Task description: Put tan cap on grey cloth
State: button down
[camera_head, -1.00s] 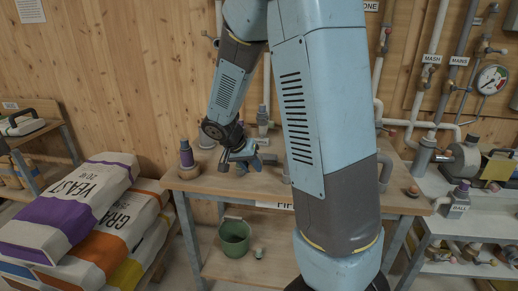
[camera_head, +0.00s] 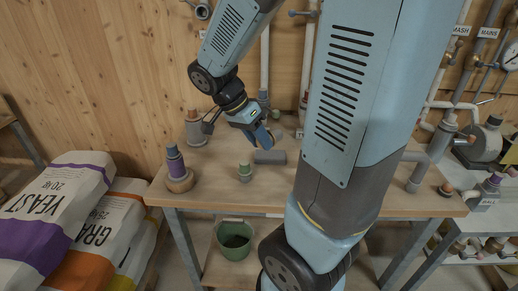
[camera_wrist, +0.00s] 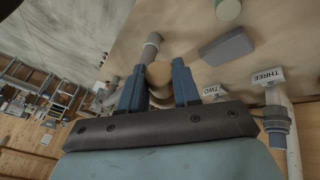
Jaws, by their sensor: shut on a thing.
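My gripper (camera_head: 264,138) is above the workbench, behind the grey cloth in the head view. In the wrist view its two blue fingers (camera_wrist: 158,88) are shut on the tan cap (camera_wrist: 159,73), a round tan piece seen between them. In the head view the cap is mostly hidden by the fingers. The grey cloth (camera_head: 270,157) is a small flat grey rectangle lying on the bench; it also shows in the wrist view (camera_wrist: 226,47), apart from the fingers and cap.
A green-topped piece (camera_head: 245,172) stands left of the cloth. Pipes stand along the wall. My arm hides the bench's right-middle part.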

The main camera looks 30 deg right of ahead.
jog(key=w+d+f, duration=0.4)
jog(key=w, duration=0.4)
send_over(260, 157)
jog(key=w+a, duration=0.1)
jog(key=a, duration=0.1)
jog(key=shift+d+f, duration=0.1)
jog(key=shift+f, duration=4.3)
jog(key=shift+f, duration=0.1)
jog(key=c, duration=0.8)
grip_release()
